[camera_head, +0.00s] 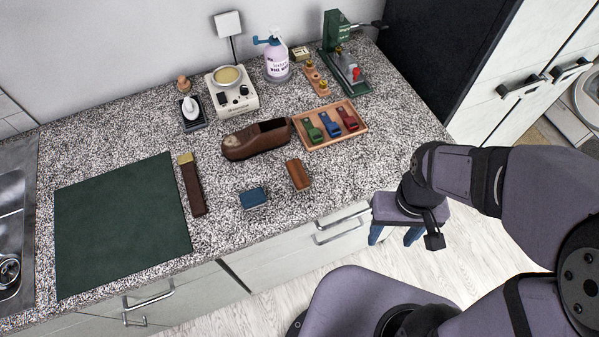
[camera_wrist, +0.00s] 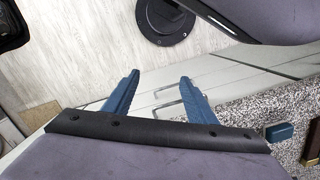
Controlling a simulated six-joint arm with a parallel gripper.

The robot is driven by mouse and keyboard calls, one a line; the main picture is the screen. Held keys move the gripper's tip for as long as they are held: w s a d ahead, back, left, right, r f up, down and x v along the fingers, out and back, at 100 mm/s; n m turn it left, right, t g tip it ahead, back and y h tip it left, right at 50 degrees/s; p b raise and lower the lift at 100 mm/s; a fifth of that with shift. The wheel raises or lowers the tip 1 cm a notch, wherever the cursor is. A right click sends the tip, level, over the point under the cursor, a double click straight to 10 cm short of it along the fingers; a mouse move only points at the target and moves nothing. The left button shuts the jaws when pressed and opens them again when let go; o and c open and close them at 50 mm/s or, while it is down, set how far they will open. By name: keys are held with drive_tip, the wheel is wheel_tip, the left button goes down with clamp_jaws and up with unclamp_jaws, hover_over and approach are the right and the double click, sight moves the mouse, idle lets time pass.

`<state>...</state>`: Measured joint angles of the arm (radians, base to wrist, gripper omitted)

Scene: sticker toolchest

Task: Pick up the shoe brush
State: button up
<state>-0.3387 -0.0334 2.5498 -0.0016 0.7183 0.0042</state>
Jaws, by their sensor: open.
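The likely shoe brush (camera_head: 298,174), a small brown wooden block, lies on the speckled counter near its front edge, right of a small blue block (camera_head: 254,198). In the wrist view, part of a brown block (camera_wrist: 313,148) shows at the right edge, beside the blue block (camera_wrist: 281,132). My gripper (camera_head: 395,236) is beyond the counter's front edge, right of the brush and apart from it. Its blue fingers are apart and empty; they also show in the wrist view (camera_wrist: 160,79).
A brown shoe form (camera_head: 257,139) and a wooden tray (camera_head: 331,126) of coloured pieces lie behind the brush. A dark strip (camera_head: 192,185) and green mat (camera_head: 120,222) lie left. Bottle (camera_head: 277,61) and green press (camera_head: 343,65) stand at the back. Drawer handles (camera_head: 342,227) protrude in front.

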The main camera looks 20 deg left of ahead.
sight(298, 172)
drive_tip(key=a+n, duration=0.2)
drive_tip(key=a, duration=0.3)
drive_tip(key=w+a+f+n, duration=0.1)
drive_tip(key=a, duration=0.5)
drive_tip(key=w+a+n+b, duration=0.1)
drive_tip(key=a+n, duration=0.1)
drive_tip(key=a, duration=0.4)
drive_tip(key=shift+w+f+n+t, duration=0.15)
drive_tip(key=shift+n+t, duration=0.15)
drive_tip(key=shift+t, duration=0.1)
drive_tip(key=shift+t+y, duration=0.3)
drive_tip(key=w+a, duration=0.1)
drive_tip(key=w+a+r, duration=0.1)
drive_tip(key=a, duration=0.1)
drive_tip(key=w+a, duration=0.1)
drive_tip(key=shift+a+r, duration=0.15)
drive_tip(key=shift+r, duration=0.25)
drive_tip(key=shift+t+y, duration=0.4)
drive_tip(key=shift+y, duration=0.1)
drive_tip(key=w+a+r, duration=0.3)
drive_tip(key=shift+a+r, duration=0.1)
drive_tip(key=shift+r, duration=0.15)
drive_tip(key=shift+f+p, duration=0.95)
drive_tip(key=shift+f, duration=0.8)
drive_tip(key=shift+w+a+f+p, duration=0.1)
drive_tip(key=shift+f+p, duration=0.2)
drive_tip(key=shift+f, duration=0.7)
drive_tip(key=shift+w+a+f+p, duration=0.1)
drive_tip(key=shift+f+p, duration=0.2)
drive_tip(key=shift+f, duration=0.65)
